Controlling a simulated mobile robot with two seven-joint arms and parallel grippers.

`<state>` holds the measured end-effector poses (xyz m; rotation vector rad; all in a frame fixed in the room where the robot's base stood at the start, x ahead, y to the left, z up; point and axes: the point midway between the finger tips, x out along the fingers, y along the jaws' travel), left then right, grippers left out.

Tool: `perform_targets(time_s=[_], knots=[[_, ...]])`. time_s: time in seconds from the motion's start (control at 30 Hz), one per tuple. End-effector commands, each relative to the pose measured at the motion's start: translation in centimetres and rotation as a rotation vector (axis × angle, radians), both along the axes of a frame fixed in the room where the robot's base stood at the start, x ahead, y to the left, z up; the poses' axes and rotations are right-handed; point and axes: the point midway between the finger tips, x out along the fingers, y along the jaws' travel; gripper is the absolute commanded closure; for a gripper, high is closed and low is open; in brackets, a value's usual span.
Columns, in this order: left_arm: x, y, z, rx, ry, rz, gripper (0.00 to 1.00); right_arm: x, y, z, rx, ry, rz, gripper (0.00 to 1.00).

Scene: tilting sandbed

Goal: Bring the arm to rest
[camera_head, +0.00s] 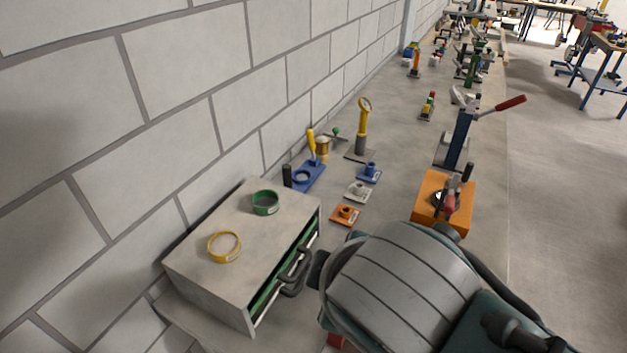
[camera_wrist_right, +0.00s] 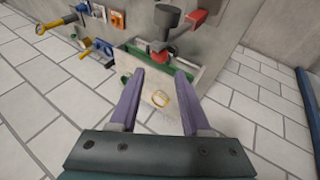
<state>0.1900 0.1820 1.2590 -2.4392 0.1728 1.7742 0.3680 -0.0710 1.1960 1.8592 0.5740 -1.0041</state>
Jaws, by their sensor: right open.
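My right gripper (camera_wrist_right: 160,72) shows in the right wrist view, with its two purple fingers apart and nothing between their tips. A yellow ring (camera_wrist_right: 161,98) and a green ring (camera_wrist_right: 125,79) lie beyond the fingers on a pale top. In the head view the yellow ring (camera_head: 224,246) and green ring (camera_head: 265,202) rest on a grey drawer cabinet (camera_head: 205,285). I cannot tell the exact gap between my fingers and the cabinet. My teal and grey arm fills the lower middle of the head view. My left gripper does not show.
An orange block (camera_head: 432,197) with a clamp stands right of the cabinet. A blue stand with a red lever (camera_head: 497,106) rises behind it. Small blue and orange fixtures (camera_head: 345,215) and a yellow-topped post (camera_head: 363,120) stand behind the cabinet. A block wall (camera_head: 180,60) borders the left.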

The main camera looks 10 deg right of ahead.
Motion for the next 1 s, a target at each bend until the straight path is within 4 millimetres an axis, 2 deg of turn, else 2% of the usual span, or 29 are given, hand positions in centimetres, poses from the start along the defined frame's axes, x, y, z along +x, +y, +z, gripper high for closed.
perform_targets(time_s=[0.13, 0.57, 0.67, 0.77, 1.0], knots=[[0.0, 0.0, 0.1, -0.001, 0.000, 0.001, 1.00, -0.4, 0.0, 0.6, 0.000, 0.001, 0.000, 0.53], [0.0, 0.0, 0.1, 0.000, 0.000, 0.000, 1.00, -0.5, 0.0, 0.6, 0.000, 0.001, -0.001, 0.53], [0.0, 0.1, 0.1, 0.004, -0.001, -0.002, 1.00, -1.2, -0.3, 0.6, 0.028, 0.018, -0.033, 0.53], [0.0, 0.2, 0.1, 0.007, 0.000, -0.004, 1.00, -3.5, -1.4, 0.7, 0.114, 0.066, -0.145, 0.53], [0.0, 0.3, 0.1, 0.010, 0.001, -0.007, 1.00, -11.5, -6.7, 2.8, 0.339, 0.205, -0.537, 0.53]])
